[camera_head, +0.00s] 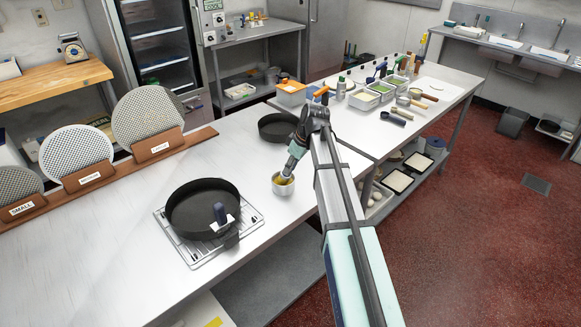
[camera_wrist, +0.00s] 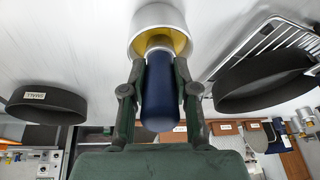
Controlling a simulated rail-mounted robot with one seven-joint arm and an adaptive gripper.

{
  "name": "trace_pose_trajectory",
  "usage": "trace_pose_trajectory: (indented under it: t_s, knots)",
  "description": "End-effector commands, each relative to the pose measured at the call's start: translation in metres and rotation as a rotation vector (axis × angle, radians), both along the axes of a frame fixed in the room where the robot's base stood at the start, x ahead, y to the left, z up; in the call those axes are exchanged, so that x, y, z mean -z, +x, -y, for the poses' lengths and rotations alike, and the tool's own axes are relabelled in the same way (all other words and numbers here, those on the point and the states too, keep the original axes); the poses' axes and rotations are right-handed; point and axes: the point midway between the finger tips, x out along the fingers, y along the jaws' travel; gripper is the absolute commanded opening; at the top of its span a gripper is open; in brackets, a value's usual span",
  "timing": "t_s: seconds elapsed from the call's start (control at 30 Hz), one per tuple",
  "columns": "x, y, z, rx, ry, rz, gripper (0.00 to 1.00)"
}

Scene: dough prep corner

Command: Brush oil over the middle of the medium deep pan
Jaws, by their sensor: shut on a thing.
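A round dark pan (camera_head: 203,207) sits on a wire rack at the front left of the table, and part of it shows at right in the wrist view (camera_wrist: 262,82). My gripper (camera_head: 291,165) is shut on the dark blue handle of a brush (camera_wrist: 160,95). The brush points down into a small metal cup (camera_head: 284,188) with yellow oil, also at top in the wrist view (camera_wrist: 157,18). The bristles are hidden inside the cup.
A second dark pan (camera_head: 277,128) stands behind the cup; its white label shows in the wrist view (camera_wrist: 36,96). Perforated discs (camera_head: 147,120) stand in wooden holders at left. Bottles and tools crowd the far table.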

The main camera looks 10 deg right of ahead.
Motion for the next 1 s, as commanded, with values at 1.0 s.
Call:
trace_pose_trajectory:
  t_s: [1.0]
  knots:
    - [-0.049, 0.0, 0.0, 0.0, -0.001, -0.001, 0.0]
